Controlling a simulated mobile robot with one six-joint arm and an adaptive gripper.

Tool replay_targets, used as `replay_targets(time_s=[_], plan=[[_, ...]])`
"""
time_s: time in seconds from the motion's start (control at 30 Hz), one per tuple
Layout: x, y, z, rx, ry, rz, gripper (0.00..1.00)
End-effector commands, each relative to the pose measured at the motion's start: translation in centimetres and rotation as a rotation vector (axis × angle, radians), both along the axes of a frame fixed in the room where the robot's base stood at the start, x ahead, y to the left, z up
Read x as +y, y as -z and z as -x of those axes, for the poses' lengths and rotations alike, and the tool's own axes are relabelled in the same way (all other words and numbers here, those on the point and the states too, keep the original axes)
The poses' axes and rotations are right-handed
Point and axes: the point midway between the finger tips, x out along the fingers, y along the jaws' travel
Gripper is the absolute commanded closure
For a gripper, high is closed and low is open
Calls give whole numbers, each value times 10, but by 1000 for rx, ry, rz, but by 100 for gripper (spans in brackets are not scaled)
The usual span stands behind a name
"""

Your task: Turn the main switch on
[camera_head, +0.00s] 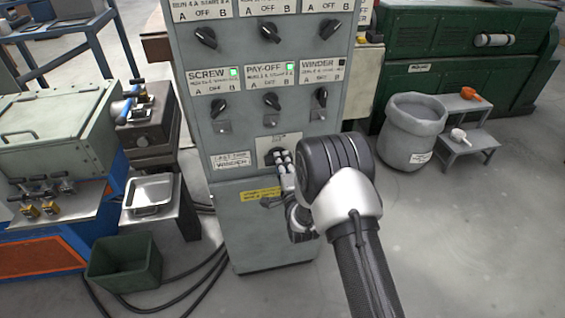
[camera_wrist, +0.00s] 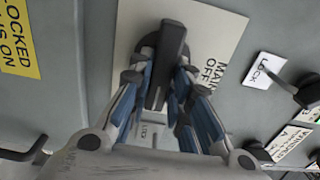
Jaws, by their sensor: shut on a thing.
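The main switch is a black rotary knob with a bar handle (camera_wrist: 170,50), on a pale plate (camera_wrist: 215,30) marked "MAIN" and "OFF" in the wrist view. My gripper (camera_wrist: 162,82) has its blue-padded fingers on both sides of the handle and is shut on it. The handle runs nearly straight up and down in the wrist picture, leaning slightly. In the head view, my gripper (camera_head: 283,162) is at the pale plate (camera_head: 265,143) low on the grey cabinet, and my wrist and fingers cover part of the plate and knob. Part of the plate's lettering is hidden.
Above are rows of black selector knobs, including one under the SCREW label (camera_head: 218,107) and one under PAY-OFF (camera_head: 271,100); green lights glow beside both labels. A yellow label (camera_head: 258,194) is below. A grey bin (camera_head: 412,130) stands right, a green crate (camera_head: 124,262) lower left.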

Motion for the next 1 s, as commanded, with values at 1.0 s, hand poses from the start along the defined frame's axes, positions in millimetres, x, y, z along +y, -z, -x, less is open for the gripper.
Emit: replay_targets(time_s=[1.0], plan=[[0,0,0,4,0,-13,62]])
